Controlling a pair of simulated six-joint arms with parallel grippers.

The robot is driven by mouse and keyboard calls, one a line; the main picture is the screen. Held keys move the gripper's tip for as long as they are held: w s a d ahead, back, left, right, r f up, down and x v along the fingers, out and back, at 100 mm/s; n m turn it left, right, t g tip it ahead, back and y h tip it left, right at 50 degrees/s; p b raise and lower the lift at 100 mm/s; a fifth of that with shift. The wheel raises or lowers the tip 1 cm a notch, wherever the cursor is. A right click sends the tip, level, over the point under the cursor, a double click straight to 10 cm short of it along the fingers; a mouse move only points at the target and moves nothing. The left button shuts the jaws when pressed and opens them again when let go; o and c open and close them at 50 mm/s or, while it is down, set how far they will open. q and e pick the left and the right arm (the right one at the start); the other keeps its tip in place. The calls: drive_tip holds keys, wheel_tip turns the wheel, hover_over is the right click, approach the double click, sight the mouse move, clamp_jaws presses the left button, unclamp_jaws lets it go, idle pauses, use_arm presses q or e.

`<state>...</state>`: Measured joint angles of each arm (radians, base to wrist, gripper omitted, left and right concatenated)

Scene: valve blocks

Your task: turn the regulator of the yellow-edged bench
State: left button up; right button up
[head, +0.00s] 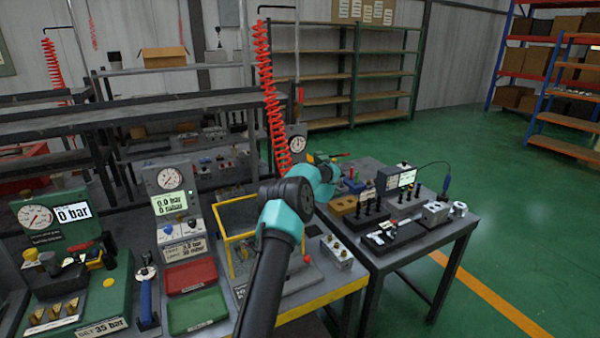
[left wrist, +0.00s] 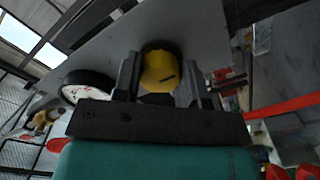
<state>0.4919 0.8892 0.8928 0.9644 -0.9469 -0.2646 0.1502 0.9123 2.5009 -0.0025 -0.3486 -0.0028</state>
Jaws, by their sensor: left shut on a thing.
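The yellow-edged bench (head: 330,297) stands in the lower middle of the head view. At its back is a grey unit with a round gauge (head: 297,145), below a red coiled hose. My left arm reaches from the bottom of the head view towards this unit; its fingers are too hidden there to make out. In the left wrist view, my left gripper (left wrist: 160,82) is shut on a yellow round regulator knob (left wrist: 160,68) with a dark mark on its face. A white-faced gauge (left wrist: 88,88) shows left of the knob. My right gripper is not in view.
A yellow frame (head: 228,262) and a block with several fittings (head: 337,252) are on the bench. Red (head: 190,276) and green (head: 197,311) trays lie left of it. Another table (head: 428,243) with tools adjoins on the right. Green floor is free beyond it.

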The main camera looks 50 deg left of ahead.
use_arm(q)
drive_tip(key=shift+n, duration=4)
drive_tip(key=o, duration=0.9)
drive_tip(key=shift+d, duration=0.1)
drive_tip(key=v, duration=1.7)
drive_tip(key=shift+d+r, duration=0.15)
